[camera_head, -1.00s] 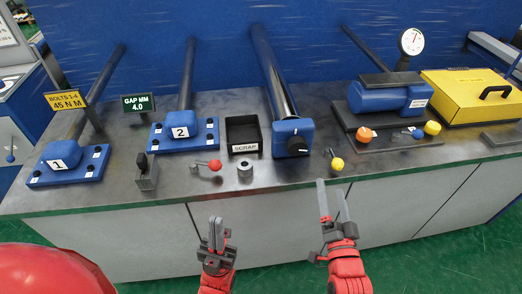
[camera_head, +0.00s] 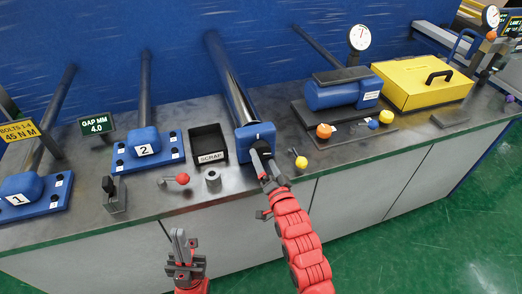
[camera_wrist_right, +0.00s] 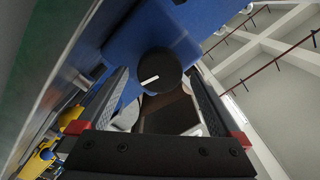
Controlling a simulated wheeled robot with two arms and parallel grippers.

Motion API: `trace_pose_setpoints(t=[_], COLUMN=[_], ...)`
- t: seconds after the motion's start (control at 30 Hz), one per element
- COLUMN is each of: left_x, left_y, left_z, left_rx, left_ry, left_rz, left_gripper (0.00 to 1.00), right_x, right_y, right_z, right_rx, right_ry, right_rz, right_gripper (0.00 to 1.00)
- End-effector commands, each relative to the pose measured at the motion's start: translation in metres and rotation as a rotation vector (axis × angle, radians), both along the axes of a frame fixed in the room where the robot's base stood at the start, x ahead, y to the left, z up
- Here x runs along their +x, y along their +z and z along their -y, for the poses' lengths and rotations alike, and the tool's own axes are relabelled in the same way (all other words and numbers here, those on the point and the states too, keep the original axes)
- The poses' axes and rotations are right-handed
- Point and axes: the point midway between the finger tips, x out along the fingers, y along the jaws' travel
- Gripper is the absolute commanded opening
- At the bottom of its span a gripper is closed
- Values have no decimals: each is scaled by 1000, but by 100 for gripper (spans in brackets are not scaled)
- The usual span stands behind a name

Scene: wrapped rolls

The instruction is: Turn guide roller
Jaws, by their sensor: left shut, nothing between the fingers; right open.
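The guide roller (camera_head: 230,85) is a long, shiny dark cylinder running back from a blue end block (camera_head: 256,132). The block's front knob is mostly hidden by my right gripper in the head view. In the right wrist view the round black knob (camera_wrist_right: 160,72) with a white mark shows between the open fingers, apart from both. My right gripper (camera_head: 261,155) is open, in front of the block. My left gripper (camera_head: 180,243) is shut and empty, in front of the bench edge.
Left of the block stand a black scrap bin (camera_head: 208,145), a grey ring (camera_head: 212,178) and a red-ball lever (camera_head: 182,179). Right of it are a yellow-ball lever (camera_head: 301,161), a blue gauge unit (camera_head: 340,93) and a yellow case (camera_head: 420,82).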

Motion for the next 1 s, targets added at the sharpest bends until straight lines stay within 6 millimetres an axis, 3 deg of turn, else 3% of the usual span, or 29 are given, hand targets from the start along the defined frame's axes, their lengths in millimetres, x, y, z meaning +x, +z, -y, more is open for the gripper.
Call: trace_pose_setpoints(t=[0.23,0.63,1.0], left_x=[0,0,0], left_y=[8,9,9], left_z=[0,0,0], left_rx=[0,0,0], left_ry=[0,0,0], left_rz=[0,0,0], left_gripper=[0,0,0], right_x=[28,35,34], right_y=[0,0,0], right_z=[-10,-11,-11], right_rx=[-2,-1,-1], right_ry=[1,0,0], right_rz=[0,2,2], right_gripper=[100,100,35])
